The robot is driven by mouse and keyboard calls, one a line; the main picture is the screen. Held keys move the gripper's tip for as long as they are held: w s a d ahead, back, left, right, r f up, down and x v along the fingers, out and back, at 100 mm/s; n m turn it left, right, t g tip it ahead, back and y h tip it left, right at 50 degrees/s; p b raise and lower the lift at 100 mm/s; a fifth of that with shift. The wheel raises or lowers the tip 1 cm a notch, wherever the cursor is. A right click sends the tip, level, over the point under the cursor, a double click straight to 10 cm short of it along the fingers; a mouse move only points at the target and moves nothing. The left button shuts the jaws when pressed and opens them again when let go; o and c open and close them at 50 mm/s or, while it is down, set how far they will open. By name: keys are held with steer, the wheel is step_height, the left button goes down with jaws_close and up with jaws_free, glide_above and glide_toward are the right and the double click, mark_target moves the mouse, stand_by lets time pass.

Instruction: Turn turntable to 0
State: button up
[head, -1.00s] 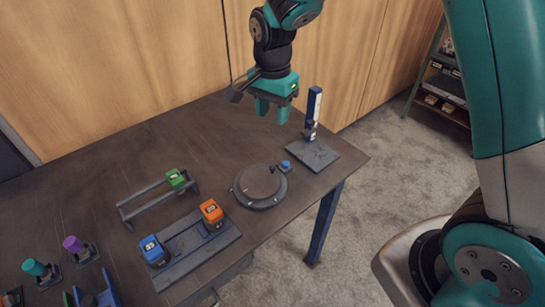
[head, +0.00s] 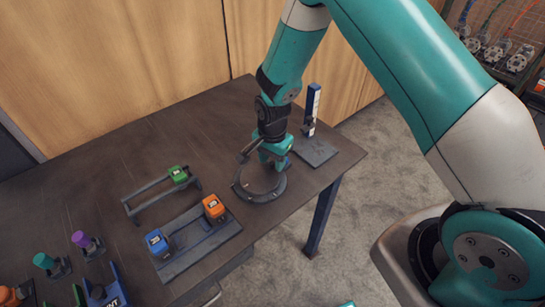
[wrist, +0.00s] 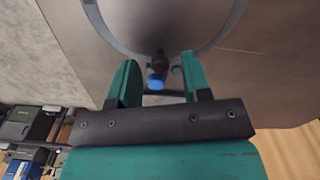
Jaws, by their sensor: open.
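The turntable (head: 258,184) is a dark round disc with a ring around it, near the right front of the table. Its ring also shows at the top of the wrist view (wrist: 110,30). My gripper (head: 268,160) is at the turntable's far edge, pointing down, with its fingers partly hidden by the gripper body. In the wrist view my gripper (wrist: 160,75) is open, and a blue-tipped knob (wrist: 157,80) on a dark stem stands between the two teal fingers, apparently touching neither. Any angle mark on the turntable is too small to read.
A blue upright post (head: 312,105) on a flat plate (head: 316,151) stands close right of my gripper. Left are a fixture with orange (head: 213,206) and blue (head: 156,242) blocks and a rail with a green block (head: 178,174). The table's back left is clear.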

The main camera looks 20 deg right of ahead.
jaws_close()
